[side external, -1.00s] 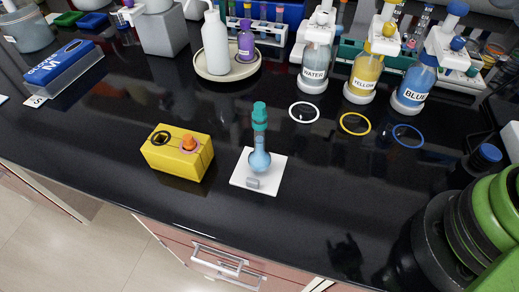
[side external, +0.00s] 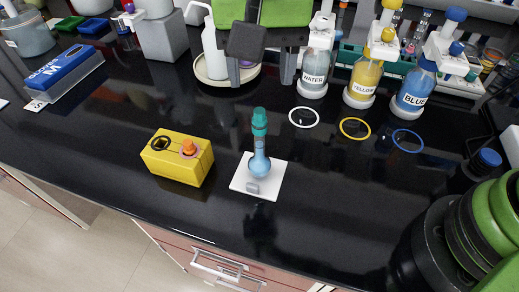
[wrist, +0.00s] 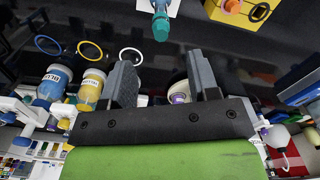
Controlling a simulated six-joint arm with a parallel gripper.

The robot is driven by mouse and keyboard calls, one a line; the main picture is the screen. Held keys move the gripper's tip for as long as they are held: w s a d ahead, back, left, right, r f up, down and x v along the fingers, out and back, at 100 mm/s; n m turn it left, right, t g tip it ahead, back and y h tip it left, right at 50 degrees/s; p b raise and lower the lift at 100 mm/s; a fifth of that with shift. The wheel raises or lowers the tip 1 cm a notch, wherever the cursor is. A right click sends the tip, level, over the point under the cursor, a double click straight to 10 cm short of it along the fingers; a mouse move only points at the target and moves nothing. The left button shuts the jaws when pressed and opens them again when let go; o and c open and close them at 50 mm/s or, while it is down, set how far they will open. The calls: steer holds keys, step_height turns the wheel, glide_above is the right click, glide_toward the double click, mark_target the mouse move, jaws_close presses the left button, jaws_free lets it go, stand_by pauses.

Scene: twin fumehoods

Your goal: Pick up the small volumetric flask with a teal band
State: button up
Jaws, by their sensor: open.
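The small volumetric flask (side external: 259,166) stands upright on a white square card (side external: 276,183). It has a round blue bulb, a narrow neck and a teal band and top. In the wrist view the flask (wrist: 160,26) is at the top edge, its teal top towards me and its bulb partly cut off. My gripper (side external: 262,80) is open and empty in the side view, above and behind the flask, over the tray with the white bottle. In the wrist view my gripper (wrist: 164,62) has its fingers wide apart, with the flask beyond their tips.
A yellow box (side external: 177,158) with an orange knob sits left of the flask. Dispensing bottles labelled water (side external: 314,72), yellow (side external: 363,82) and blue (side external: 413,92) stand at the back right, with coloured rings before them. The black counter around the card is clear.

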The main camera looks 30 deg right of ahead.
mark_target(260, 110)
step_height(260, 110, down, 10)
steer(key=shift+s+a+r, duration=0.1)
steer(key=shift+r, duration=0.1)
steer(key=shift+c, duration=0.2)
jaws_close()
